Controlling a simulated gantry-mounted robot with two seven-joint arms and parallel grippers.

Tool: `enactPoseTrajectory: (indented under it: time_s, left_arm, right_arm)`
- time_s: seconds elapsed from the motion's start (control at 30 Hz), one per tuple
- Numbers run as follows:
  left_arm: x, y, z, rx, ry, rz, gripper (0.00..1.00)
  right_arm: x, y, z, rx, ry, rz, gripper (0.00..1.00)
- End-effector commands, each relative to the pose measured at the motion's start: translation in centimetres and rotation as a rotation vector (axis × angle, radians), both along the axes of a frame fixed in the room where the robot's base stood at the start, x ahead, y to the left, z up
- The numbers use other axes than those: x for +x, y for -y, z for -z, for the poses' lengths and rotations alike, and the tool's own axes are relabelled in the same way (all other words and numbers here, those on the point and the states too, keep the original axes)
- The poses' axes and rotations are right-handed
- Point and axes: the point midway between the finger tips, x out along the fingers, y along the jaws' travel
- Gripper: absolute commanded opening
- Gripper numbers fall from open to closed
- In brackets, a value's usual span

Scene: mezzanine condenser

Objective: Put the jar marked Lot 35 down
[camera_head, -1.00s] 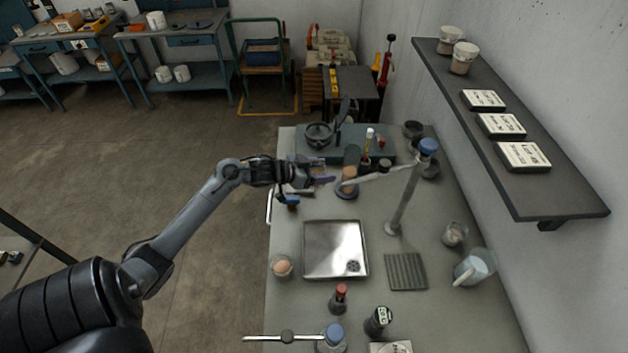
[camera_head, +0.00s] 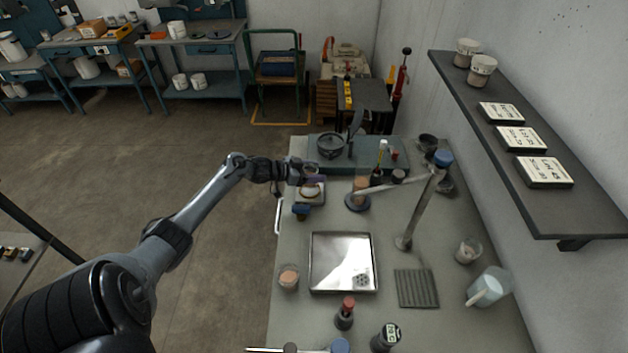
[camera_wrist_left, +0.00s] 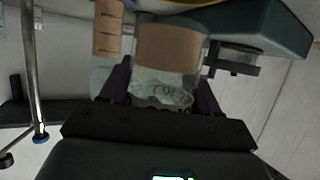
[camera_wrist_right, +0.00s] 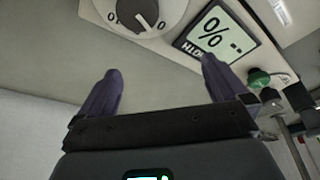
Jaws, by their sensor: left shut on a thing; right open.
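In the left wrist view, the left gripper (camera_wrist_left: 163,98) is shut on a clear jar (camera_wrist_left: 170,48) with brown contents. The jar's pale label has handwriting that I cannot read with certainty. In the head view the jar is too small and covered to make out. My right gripper (camera_wrist_right: 158,92) is open and empty in its wrist view, facing a device with a dial and display (camera_wrist_right: 222,38). It does not show in the head view.
A ring stand (camera_head: 410,215) with a clamp arm, and a brown-filled vessel (camera_head: 361,186), stand right of the left gripper. A steel tray (camera_head: 343,285), a ribbed mat (camera_head: 417,290) and a jug (camera_head: 488,288) are nearer. A shelf (camera_head: 590,215) overhangs the right.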

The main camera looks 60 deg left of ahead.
Motion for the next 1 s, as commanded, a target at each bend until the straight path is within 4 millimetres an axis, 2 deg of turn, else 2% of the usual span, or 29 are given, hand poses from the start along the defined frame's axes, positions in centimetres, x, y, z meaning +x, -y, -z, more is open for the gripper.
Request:
enactPoseTrajectory:
  time_s: [0.2, 0.3, 0.77, 0.8, 0.93, 1.0]
  left_arm:
    - [0.0, 0.0, 2.7, -0.002, 0.001, -0.001, 0.24]
    - [0.0, 0.0, 3.4, 0.0, 0.001, -0.001, 0.24]
    - [0.0, 0.0, 3.9, 0.0, 0.001, -0.001, 0.24]
    - [0.0, 0.0, 3.9, 0.0, 0.001, -0.001, 0.64]
    - [0.0, 0.0, 3.9, 0.0, 0.0, 0.0, 0.84]
    - [0.0, 0.0, 3.9, 0.0, 0.0, 0.0, 0.87]
  right_arm:
    - [0.0, 0.1, 0.4, -0.002, 0.001, -0.001, 1.0]
    - [0.0, 0.1, 0.5, -0.002, 0.001, -0.001, 1.0]
    - [0.1, 0.1, 0.8, -0.002, 0.001, 0.0, 1.0]
    - [0.1, 0.1, 0.7, -0.002, 0.001, 0.0, 1.0]
    - [0.1, 0.0, 0.7, -0.001, 0.001, 0.0, 1.0]
    - [0.1, 0.0, 0.7, 0.0, 0.001, 0.001, 1.0]
